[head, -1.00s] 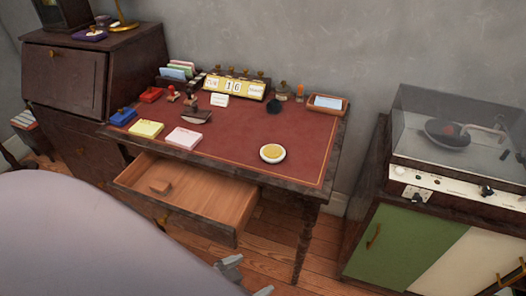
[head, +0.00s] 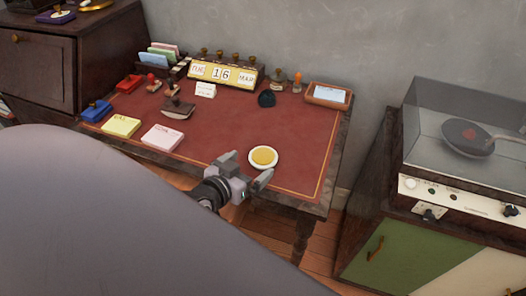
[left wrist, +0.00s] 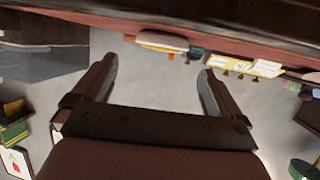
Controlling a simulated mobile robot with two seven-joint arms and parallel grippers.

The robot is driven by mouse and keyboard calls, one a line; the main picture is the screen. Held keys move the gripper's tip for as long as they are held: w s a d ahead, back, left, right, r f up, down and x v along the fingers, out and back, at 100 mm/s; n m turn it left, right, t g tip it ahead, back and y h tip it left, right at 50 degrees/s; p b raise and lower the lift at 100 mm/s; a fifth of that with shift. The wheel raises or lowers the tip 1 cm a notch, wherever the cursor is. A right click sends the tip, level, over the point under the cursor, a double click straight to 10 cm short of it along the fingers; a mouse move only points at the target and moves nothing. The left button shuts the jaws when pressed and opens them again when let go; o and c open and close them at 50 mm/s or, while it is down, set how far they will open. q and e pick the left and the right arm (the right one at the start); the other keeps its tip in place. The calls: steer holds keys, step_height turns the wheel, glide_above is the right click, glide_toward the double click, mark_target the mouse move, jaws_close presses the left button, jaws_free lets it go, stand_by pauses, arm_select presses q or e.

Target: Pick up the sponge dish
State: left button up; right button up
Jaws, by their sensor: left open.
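The sponge dish (head: 262,168) is a small round white dish holding a yellow sponge (head: 264,156). It sits near the front edge of the red desk top, right of centre. My left gripper (head: 247,167) is open and empty at the desk's front edge, just in front of the dish, its fingers pointing towards it. In the left wrist view, which is tilted over, a pale rounded thing that looks like the dish (left wrist: 160,43) shows at the top, between the two open fingers (left wrist: 158,68). Contact cannot be seen. My right gripper is out of view.
Pink (head: 162,138) and yellow (head: 121,126) note pads lie left on the desk (head: 220,125). A stamp rocker (head: 177,110), a calendar (head: 222,74) and a small tray (head: 328,94) stand farther back. A record-player cabinet (head: 385,225) stands right. The desk around the dish is clear.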

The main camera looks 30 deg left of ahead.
mark_target(262, 157)
arm_select(q)
steer(key=shift+x, duration=3.25)
steer(key=shift+a+f, duration=0.1)
steer(key=shift+f, duration=0.1)
steer(key=c, duration=1.2)
steer(key=shift+o, duration=0.2)
steer(key=shift+r, duration=0.2)
